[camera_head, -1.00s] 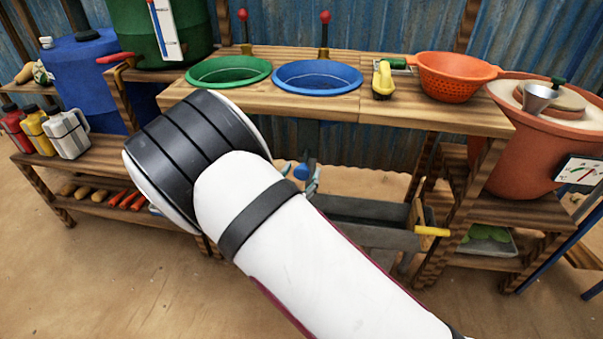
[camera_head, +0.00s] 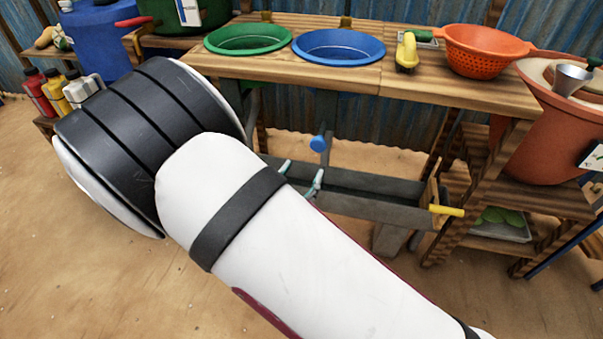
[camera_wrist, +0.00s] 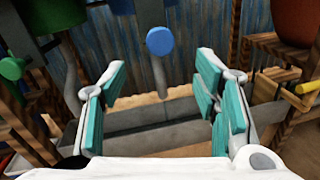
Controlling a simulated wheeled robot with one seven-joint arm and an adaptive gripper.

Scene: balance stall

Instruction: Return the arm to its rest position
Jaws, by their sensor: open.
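My arm, white with black bands, crosses the lower left of the head view and hides part of the stall. My gripper (camera_wrist: 163,110) shows in the wrist view with its teal-padded fingers spread wide and nothing between them. In the head view the tips of my gripper (camera_head: 302,178) show just past the arm, in front of the grey trough (camera_head: 375,199) under the stall. A blue round knob (camera_head: 318,144) hangs under the counter; it also shows beyond the fingers in the wrist view (camera_wrist: 160,40).
A terracotta tub (camera_head: 545,135) stands right. A yellow handle (camera_head: 446,211) juts from the trough. Sandy floor in front is clear.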

